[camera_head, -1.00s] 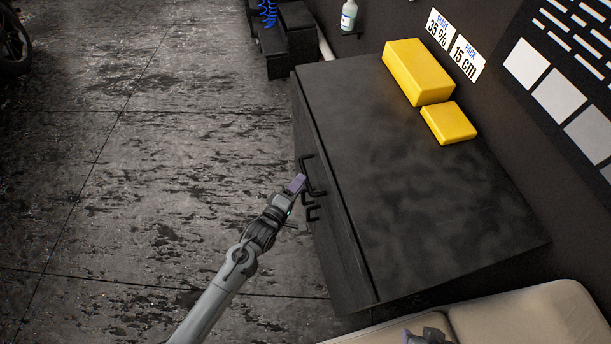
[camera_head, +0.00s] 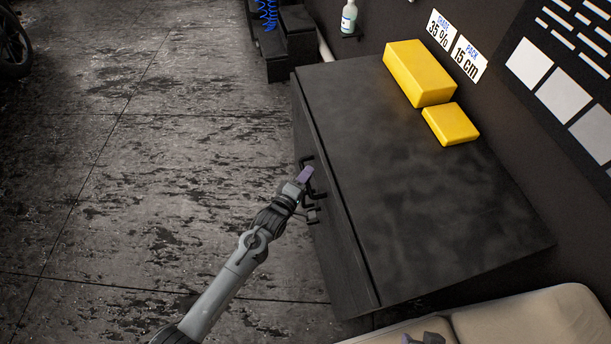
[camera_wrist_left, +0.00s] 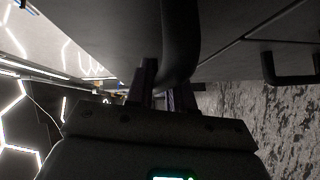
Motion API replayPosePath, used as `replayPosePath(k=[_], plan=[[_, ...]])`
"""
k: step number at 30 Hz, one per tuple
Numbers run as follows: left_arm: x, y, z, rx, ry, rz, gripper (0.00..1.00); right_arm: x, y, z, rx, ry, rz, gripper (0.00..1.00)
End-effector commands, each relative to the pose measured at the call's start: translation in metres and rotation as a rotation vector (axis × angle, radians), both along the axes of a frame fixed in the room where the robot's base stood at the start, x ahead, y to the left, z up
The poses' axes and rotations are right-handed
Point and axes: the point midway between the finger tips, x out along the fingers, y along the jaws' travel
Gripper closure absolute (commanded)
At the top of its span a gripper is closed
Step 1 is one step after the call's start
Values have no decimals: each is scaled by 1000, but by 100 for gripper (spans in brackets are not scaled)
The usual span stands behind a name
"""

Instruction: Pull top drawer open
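The black cabinet (camera_head: 420,190) stands against the wall, its drawer front facing left. My left gripper (camera_head: 306,174) is at the larger black handle (camera_head: 318,192) on that front, just below the top edge. In the left wrist view this handle (camera_wrist_left: 181,40) reaches down to the fingers (camera_wrist_left: 163,90), which stand apart, one on each side of its end; whether they touch it is unclear. A second handle (camera_wrist_left: 290,70) lies beyond a seam. The drawer front looks closed. My right gripper (camera_head: 430,338) barely shows at the bottom edge, its fingers unclear.
Two yellow blocks (camera_head: 418,72) (camera_head: 451,124) lie on the cabinet top. A beige padded seat (camera_head: 520,320) is at the bottom right. Black steps (camera_head: 290,45) stand beyond the cabinet. The floor (camera_head: 150,180) left of the cabinet is clear.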

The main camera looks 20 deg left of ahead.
Motion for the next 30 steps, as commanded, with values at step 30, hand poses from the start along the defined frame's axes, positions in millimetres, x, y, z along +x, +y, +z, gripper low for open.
replayPosePath(k=[30], plan=[[-62,84,5,3,4,-6,100,0,-1,58,-7,0,4,57]])
